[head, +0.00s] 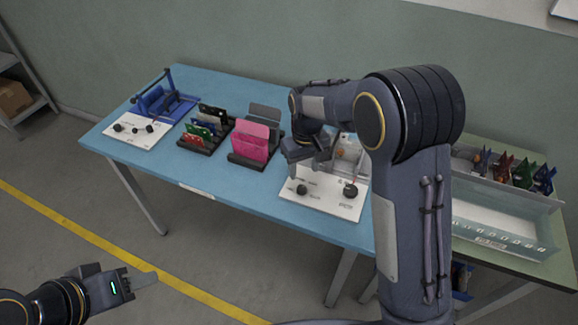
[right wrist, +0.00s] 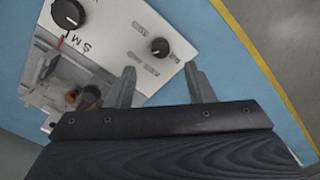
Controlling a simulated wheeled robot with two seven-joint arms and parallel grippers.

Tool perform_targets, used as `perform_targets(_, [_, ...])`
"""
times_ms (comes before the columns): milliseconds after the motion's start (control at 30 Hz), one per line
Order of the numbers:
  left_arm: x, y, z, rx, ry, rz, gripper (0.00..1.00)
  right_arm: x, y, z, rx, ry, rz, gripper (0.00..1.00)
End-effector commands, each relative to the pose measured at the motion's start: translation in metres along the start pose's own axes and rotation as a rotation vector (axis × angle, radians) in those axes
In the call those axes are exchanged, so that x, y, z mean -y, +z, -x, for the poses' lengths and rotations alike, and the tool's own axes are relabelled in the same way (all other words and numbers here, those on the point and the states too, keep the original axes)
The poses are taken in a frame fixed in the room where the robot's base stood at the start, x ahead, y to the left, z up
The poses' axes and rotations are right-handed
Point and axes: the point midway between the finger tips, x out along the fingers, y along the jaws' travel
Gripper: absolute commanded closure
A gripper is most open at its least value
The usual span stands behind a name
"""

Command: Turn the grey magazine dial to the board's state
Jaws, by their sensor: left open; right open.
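A white panel (head: 322,206) with a grey, partly clear unit (head: 350,150) at its back lies right of the table's middle. It carries two dark dials, a smaller left one (head: 302,189) and a larger right one (head: 350,191). My left gripper (head: 146,279) is open and empty over the floor.
A blue unit (head: 165,103) with a similar dial panel (head: 140,132) stands at the table's left. Racks with coloured plates (head: 207,128) and pink plates (head: 250,141) stand between. A grey bin (head: 500,205) is at right. A white board (head: 566,9) is cut off top right.

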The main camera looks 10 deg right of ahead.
Motion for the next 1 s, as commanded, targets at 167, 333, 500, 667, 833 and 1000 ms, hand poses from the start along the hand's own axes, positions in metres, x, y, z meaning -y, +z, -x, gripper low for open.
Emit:
perform_targets(167, [0.0,0.0,0.0,0.0,0.0,0.0,0.57,0.001,-0.002,-0.016,0.009,0.012,0.008,0.52])
perform_targets(333, [0.0,0.0,0.001,0.0,0.0,0.0,0.57,0.001,-0.002,-0.044,0.009,0.011,0.007,0.52])
perform_targets(500, [-0.001,0.0,0.001,0.0,0.0,0.0,0.57,0.0,-0.002,-0.068,0.008,0.011,0.007,0.52])
perform_targets(667, [-0.001,0.0,0.001,0.0,0.0,0.0,0.57,0.0,-0.002,-0.079,0.005,0.01,0.007,0.52])
perform_targets(833, [-0.001,0.0,0.001,0.0,0.0,0.0,0.57,0.0,-0.002,-0.081,0.004,0.01,0.007,0.52])
perform_targets(1000, [-0.001,0.0,0.001,0.0,0.0,0.0,0.57,0.0,-0.002,-0.081,0.004,0.01,0.007,0.59])
